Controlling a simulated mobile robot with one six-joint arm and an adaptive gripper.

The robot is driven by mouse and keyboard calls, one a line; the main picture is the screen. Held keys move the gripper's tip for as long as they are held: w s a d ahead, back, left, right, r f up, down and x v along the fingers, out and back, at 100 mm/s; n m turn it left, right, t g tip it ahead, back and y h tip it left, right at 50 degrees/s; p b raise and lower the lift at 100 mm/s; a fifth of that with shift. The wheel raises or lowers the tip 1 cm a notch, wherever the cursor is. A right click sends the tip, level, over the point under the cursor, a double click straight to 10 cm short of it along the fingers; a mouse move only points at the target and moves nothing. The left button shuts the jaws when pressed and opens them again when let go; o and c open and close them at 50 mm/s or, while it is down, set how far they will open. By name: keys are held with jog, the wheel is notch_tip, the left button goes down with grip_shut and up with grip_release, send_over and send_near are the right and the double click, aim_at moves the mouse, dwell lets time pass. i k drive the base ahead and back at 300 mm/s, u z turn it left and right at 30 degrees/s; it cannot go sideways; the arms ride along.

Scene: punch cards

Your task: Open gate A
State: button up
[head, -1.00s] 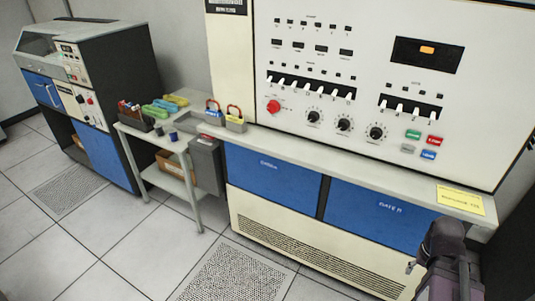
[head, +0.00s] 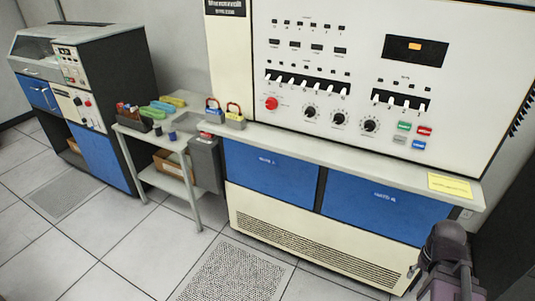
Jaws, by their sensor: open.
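Two blue panels sit side by side under the grey ledge of the large cream console (head: 300,160). The left blue panel (head: 270,178) carries a small white label that looks like a gate name, but its letter is too blurred to read. The right blue panel (head: 385,212) has a similar blurred label. Both panels look closed and flush with the front. Part of my arm (head: 447,250) shows at the lower right, in front of the console's right end. My gripper is not in view.
A small side table (head: 185,125) with coloured items stands left of the console, with a grey box (head: 205,163) hanging at its right side. A blue-and-cream machine (head: 85,110) stands farther left. The tiled floor before the console is clear.

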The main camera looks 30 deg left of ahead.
aim_at(286, 178)
jog(key=z, duration=0.15)
jog(key=k, duration=0.5)
jog(key=u, duration=0.8)
jog(key=i, duration=1)
jog(key=u, duration=0.05)
